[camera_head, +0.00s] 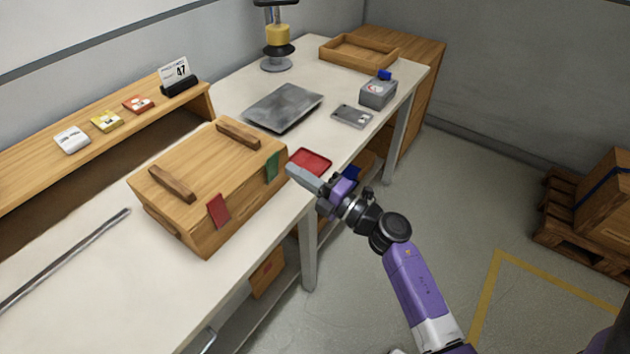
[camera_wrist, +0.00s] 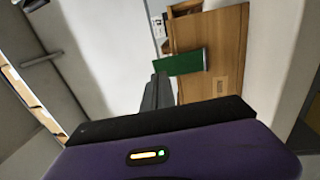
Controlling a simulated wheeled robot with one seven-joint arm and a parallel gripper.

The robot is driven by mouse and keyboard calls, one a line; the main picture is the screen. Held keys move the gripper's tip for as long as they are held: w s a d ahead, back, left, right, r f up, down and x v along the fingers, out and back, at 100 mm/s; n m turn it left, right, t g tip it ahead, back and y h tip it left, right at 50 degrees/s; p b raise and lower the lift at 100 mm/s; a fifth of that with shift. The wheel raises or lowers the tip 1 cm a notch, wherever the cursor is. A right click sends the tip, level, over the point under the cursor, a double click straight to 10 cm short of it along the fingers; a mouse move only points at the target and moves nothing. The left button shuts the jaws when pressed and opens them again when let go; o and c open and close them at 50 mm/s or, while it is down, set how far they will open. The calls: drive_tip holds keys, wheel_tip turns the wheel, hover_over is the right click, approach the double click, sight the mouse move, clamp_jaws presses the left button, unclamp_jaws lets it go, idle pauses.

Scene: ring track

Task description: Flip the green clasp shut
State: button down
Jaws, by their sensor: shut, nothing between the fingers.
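The wooden box (camera_head: 185,200) stands on the long white table, its lid down. The green clasp (camera_head: 272,166) is on the box's front face near its right end; a red clasp (camera_head: 218,210) is on the same face further left. My gripper (camera_head: 291,170) is shut and empty, just right of the green clasp in the head view. In the wrist view the green clasp (camera_wrist: 180,62) stands out from the wooden face (camera_wrist: 212,40), with the shut fingers (camera_wrist: 158,82) close beside its edge. I cannot tell whether they touch it.
A red tray (camera_head: 311,160) lies on the white table (camera_head: 80,285) behind my gripper. A grey plate (camera_head: 283,107), a grey device (camera_head: 377,93) and a wooden tray (camera_head: 358,50) are further back. A metal rod (camera_head: 65,260) lies at the left.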

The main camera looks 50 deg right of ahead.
sight(273, 157)
drive_tip(key=shift+w+a+r, duration=0.1)
drive_tip(key=shift+w+r, duration=0.05)
drive_tip(key=shift+w, duration=0.8)
drive_tip(key=shift+w+r, duration=0.15)
drive_tip(key=shift+w, duration=0.75)
drive_tip(key=shift+p, duration=0.3)
drive_tip(key=shift+w+r+p, duration=0.4)
drive_tip(key=shift+r+p, duration=0.05)
drive_tip(key=shift+p, duration=0.2)
drive_tip(key=shift+w+p, duration=0.3)
drive_tip(key=shift+w, duration=0.05)
drive_tip(key=shift+s, duration=0.1)
